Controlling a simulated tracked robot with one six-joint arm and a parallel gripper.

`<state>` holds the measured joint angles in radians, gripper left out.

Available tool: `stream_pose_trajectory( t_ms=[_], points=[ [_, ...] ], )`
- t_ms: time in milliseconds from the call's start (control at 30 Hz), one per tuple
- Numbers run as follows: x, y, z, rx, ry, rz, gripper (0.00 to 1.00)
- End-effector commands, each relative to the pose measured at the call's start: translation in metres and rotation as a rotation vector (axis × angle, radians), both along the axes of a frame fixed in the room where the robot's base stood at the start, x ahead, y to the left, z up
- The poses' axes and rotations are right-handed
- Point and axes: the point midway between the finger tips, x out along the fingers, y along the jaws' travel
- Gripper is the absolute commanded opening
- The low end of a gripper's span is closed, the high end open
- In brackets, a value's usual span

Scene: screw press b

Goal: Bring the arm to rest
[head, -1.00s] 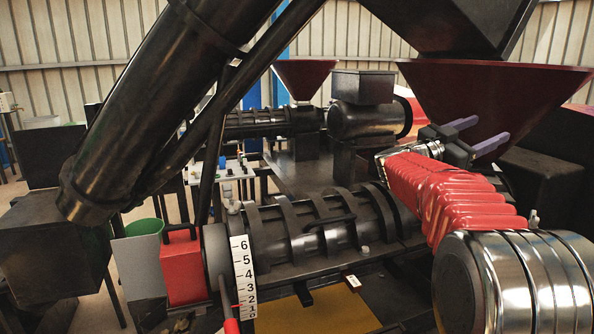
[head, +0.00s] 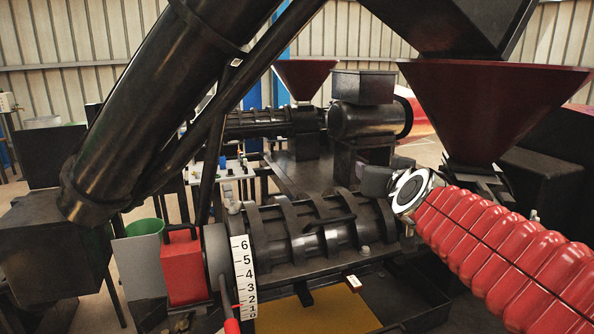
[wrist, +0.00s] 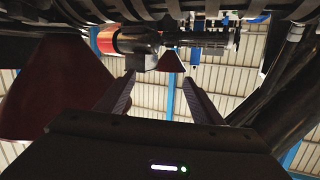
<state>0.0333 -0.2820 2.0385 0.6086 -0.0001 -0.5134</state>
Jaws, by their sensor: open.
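My arm (head: 505,240), with its red ribbed sleeve, reaches in from the lower right in the head view. Its silver wrist end (head: 411,190) is by the right end of the near black press barrel (head: 310,232). I cannot tell whether they touch. The fingers are not clear in the head view. In the wrist view my gripper (wrist: 160,78) has two dark fingers spread apart, with nothing between them.
A dark red hopper (head: 480,95) stands just behind my arm. A thick black tube (head: 160,110) slants across the left. A red block (head: 184,268) and a numbered scale (head: 244,275) are at the barrel's left end. A second press (head: 365,120) stands behind.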

Motion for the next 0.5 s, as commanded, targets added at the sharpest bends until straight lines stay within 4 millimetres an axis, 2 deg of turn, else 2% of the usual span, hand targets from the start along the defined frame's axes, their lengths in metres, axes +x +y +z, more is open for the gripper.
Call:
stream_pose_trajectory(
  t_ms=[33, 233, 367, 500],
  points=[
    [-0.017, 0.009, -0.014, 0.002, 0.052, 0.028, 0.61],
    [-0.088, 0.035, -0.082, -0.003, 0.282, 0.121, 0.61],
    [-0.14, 0.041, -0.128, -0.014, 0.442, 0.15, 0.61],
    [-0.198, 0.039, -0.177, -0.03, 0.615, 0.15, 0.61]
  ],
)
